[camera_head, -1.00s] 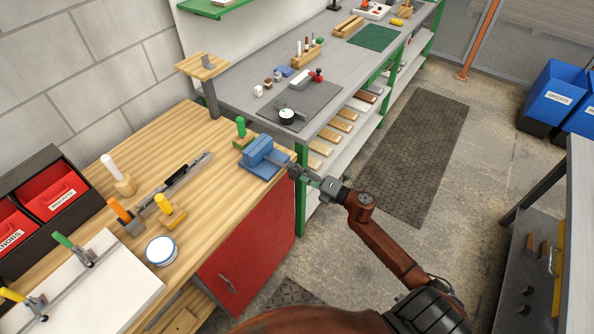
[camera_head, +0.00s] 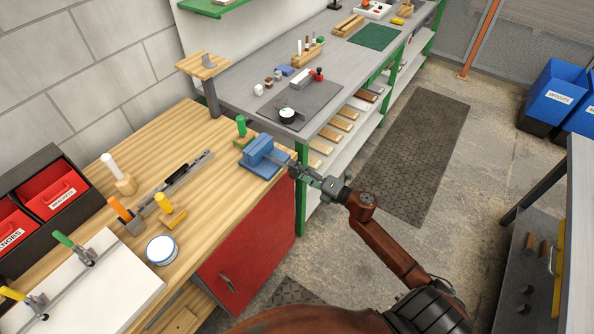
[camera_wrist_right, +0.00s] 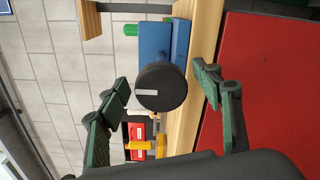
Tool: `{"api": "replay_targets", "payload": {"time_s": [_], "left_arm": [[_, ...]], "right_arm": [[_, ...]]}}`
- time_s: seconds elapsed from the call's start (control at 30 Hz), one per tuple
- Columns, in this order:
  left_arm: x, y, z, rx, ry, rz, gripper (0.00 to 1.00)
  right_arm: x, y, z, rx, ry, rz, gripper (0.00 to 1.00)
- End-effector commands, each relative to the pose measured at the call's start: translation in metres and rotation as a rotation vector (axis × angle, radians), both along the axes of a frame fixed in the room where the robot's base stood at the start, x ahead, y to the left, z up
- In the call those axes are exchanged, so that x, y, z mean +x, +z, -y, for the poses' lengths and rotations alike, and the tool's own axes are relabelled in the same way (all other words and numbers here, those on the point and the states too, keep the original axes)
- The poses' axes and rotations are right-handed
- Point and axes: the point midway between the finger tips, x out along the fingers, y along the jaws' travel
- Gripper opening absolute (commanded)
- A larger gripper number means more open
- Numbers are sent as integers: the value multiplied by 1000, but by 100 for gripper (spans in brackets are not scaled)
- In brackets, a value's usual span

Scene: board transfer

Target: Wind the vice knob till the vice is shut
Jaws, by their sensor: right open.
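The blue vice (camera_head: 262,157) sits on the right-hand corner of the wooden bench, and it also shows in the right wrist view (camera_wrist_right: 154,42). Its round black knob (camera_wrist_right: 160,87) with a pale stripe faces the right wrist camera. My right gripper (camera_head: 296,171) is at the knob end of the vice. In the wrist view the right gripper (camera_wrist_right: 166,88) is open, with one green-padded finger on each side of the knob and gaps visible. The jaw gap of the vice is too small to judge. My left gripper is not in view.
The wooden bench (camera_head: 215,212) carries a green-handled tool (camera_head: 241,127), a metal rail, a yellow-handled tool (camera_head: 166,204) and a round white tin (camera_head: 161,250). A red cabinet front (camera_head: 250,245) is below the vice. A grey bench (camera_head: 240,75) stands behind.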

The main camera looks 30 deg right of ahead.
Motion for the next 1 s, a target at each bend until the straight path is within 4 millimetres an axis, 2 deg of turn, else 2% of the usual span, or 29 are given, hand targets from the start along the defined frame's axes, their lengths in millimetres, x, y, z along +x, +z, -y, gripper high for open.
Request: {"api": "replay_targets", "payload": {"time_s": [0.17,0.4,0.6,0.77,1.0], "left_arm": [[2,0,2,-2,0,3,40],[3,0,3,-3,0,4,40],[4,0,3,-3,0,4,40],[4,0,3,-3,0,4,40],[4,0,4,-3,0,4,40]], "right_arm": [[-26,-2,11,0,-2,-4,60],[-73,-2,30,0,-2,-4,60],[-99,-1,41,1,-1,-3,60],[-107,-1,45,-1,-2,-1,60],[-107,-1,45,0,-1,-1,60]]}}
